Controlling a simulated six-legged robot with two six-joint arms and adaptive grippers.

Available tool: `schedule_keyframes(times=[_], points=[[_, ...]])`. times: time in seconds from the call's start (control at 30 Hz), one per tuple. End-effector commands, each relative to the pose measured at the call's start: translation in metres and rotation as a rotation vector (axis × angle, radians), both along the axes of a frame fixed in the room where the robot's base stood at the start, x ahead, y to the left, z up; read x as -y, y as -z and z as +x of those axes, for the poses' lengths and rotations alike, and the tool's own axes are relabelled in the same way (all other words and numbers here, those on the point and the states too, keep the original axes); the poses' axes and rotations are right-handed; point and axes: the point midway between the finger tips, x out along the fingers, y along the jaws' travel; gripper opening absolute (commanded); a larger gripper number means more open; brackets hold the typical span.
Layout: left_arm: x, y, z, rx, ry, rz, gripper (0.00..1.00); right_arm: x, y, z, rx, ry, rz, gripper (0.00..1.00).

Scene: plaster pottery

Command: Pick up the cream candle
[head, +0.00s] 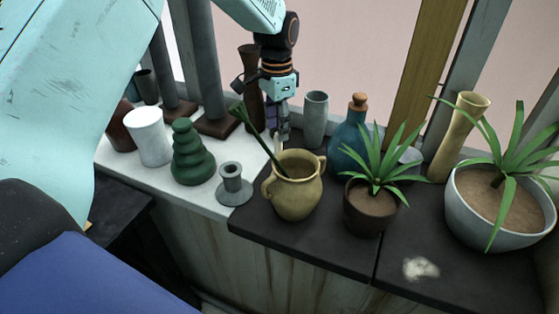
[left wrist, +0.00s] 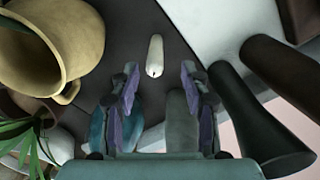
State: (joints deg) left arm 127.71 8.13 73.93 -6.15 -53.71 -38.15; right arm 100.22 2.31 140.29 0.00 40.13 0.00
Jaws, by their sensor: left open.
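The cream candle (left wrist: 155,52) shows in the left wrist view as a small pale upright stick with a dark wick, on the dark grey surface. It lies in line with the gap between the fingers of my left gripper (left wrist: 158,88), which is open and empty. In the head view my left gripper (head: 278,128) points down behind the yellow two-handled jug (head: 293,197). There the candle is mostly hidden by the jug and the gripper. I cannot tell how far the fingertips are above it. My right gripper is not in view.
A blue corked bottle (head: 349,138), a grey vase (head: 315,120) and a tall dark vase (head: 250,80) stand close around the gripper. A potted plant (head: 369,213), a green stacked ornament (head: 190,155) and a grey candle holder (head: 234,185) stand nearby.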

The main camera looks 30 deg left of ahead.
Motion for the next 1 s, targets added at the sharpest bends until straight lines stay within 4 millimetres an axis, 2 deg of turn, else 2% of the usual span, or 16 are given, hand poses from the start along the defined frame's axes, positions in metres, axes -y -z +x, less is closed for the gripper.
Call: schedule_keyframes(times=[0.37, 0.7, 0.93, 1.0], points=[[0.002, 0.031, 0.001, 0.001, 0.001, 0.001, 0.46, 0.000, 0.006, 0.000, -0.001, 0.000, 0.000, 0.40], [0.006, 0.075, 0.002, 0.001, 0.000, 0.001, 0.46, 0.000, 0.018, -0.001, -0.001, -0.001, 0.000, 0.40], [0.006, 0.076, 0.003, 0.002, 0.001, 0.001, 0.46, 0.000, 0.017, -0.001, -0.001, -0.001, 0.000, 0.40], [0.006, 0.076, 0.003, 0.001, 0.000, 0.000, 0.41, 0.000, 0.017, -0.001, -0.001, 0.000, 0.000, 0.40]])
